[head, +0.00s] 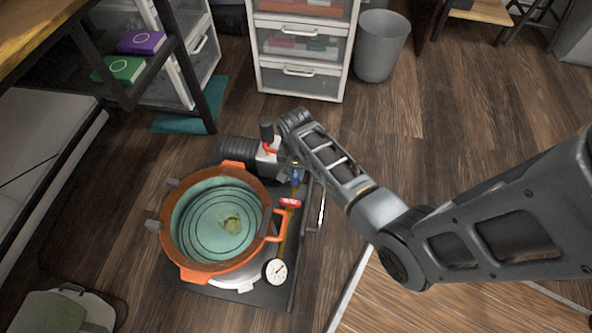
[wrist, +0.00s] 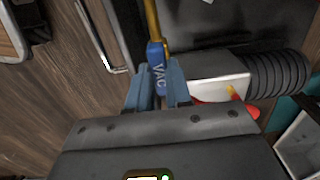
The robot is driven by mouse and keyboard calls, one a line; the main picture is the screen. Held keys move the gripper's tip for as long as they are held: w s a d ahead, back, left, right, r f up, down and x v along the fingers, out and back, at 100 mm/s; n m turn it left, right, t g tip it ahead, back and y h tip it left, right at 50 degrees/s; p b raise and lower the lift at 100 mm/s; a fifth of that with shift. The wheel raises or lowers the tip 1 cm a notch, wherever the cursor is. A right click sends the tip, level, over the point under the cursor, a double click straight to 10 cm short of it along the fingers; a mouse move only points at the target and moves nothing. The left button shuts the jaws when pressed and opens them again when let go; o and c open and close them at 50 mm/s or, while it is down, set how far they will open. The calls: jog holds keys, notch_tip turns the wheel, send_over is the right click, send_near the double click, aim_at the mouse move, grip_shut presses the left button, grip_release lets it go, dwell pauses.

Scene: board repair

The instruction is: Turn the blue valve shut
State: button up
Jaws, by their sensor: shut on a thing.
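The blue valve (wrist: 156,56) has a handle marked VAC and sits on a brass-coloured pipe (wrist: 152,18) in the wrist view. My gripper (wrist: 159,88) has one finger on each side of the blue handle and is shut on it. In the head view the blue valve (head: 297,176) is a small blue spot beside my gripper (head: 291,167), partly hidden by my wrist. A red valve handle (head: 290,202) sits on the same pipe line, nearer the gauge.
An orange-rimmed pot (head: 183,267) with a teal inside stands left of the valves on a dark base plate (head: 273,298). A white dial gauge (head: 277,271) is in front. A pump with a ribbed dark body (head: 237,150) is behind. Drawers (head: 300,80) and a grey bin (head: 381,47) stand farther back.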

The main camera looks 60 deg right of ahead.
grip_shut()
jog(key=shift+r+m+p, duration=0.15)
jog(key=shift+m+p, duration=0.15)
jog(key=shift+p, duration=0.15)
jog(key=shift+r+m+p, duration=0.1)
jog(key=shift+m+p, duration=0.8)
jog(key=shift+p, duration=0.15)
jog(key=m+p, duration=0.4)
jog(key=m, duration=0.2)
jog(key=shift+p, duration=0.3)
jog(key=m+p, duration=0.2)
jog(key=m, duration=0.2)
jog(key=shift+m, duration=0.4)
jog(key=m, duration=0.1)
jog(key=m+p, duration=0.1)
jog(key=m, duration=0.2)
jog(key=shift+f+m, duration=0.25)
jog(key=shift+m, duration=0.05)
jog(key=o, duration=0.6)
grip_release()
